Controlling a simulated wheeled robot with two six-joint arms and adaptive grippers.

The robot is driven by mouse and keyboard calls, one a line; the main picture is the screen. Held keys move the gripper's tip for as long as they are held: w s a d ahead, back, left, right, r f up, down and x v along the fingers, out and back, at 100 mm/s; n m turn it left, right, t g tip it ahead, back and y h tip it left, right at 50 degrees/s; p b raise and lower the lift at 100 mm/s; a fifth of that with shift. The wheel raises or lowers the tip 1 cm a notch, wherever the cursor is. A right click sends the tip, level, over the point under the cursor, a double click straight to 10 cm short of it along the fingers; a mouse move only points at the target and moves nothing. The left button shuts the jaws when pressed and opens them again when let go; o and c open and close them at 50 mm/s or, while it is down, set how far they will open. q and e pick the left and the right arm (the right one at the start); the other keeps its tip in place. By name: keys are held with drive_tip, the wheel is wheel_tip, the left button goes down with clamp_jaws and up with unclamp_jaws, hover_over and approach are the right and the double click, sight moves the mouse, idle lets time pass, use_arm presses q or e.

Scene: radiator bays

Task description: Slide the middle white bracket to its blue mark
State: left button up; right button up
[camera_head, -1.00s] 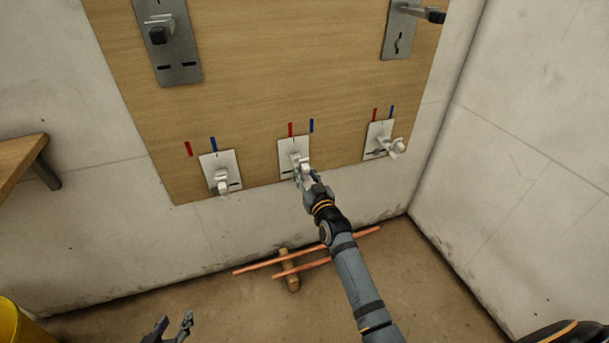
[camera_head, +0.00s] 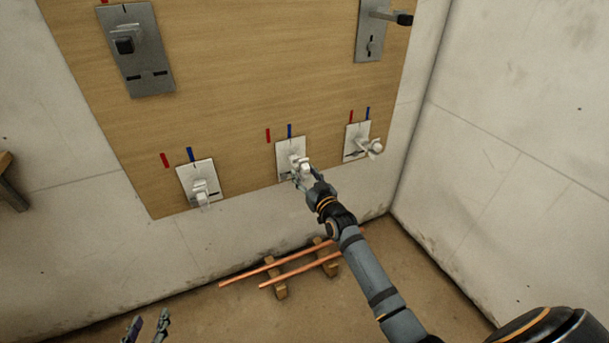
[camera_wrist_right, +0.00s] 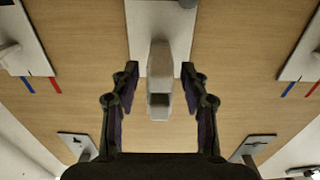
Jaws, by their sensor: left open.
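The middle white bracket (camera_head: 287,150) is an upright plate low on the wooden board, with a white knob (camera_wrist_right: 160,85) sticking out. Its top centre sits about under the blue mark (camera_head: 289,131); the red mark (camera_head: 268,135) is to the left. In the head view my right gripper (camera_head: 303,176) is at the knob and partly covers it. In the right wrist view the right gripper's fingers (camera_wrist_right: 159,95) stand apart on either side of the knob, with a gap on each side. The middle marks are not visible there. My left gripper (camera_head: 147,328) is open and empty at the bottom left.
White brackets stand left (camera_head: 198,183) and right (camera_head: 356,143) on the wooden board (camera_head: 230,110). Grey metal plates (camera_head: 145,65) are above. Copper pipes (camera_head: 275,268) rest on wooden blocks on the floor. A side wall (camera_head: 500,150) closes the right.

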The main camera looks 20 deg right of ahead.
drive_tip(key=shift+s, duration=0.1)
drive_tip(key=s, duration=1.1)
drive_tip(key=shift+s+d, duration=0.15)
drive_tip(key=shift+s, duration=0.25)
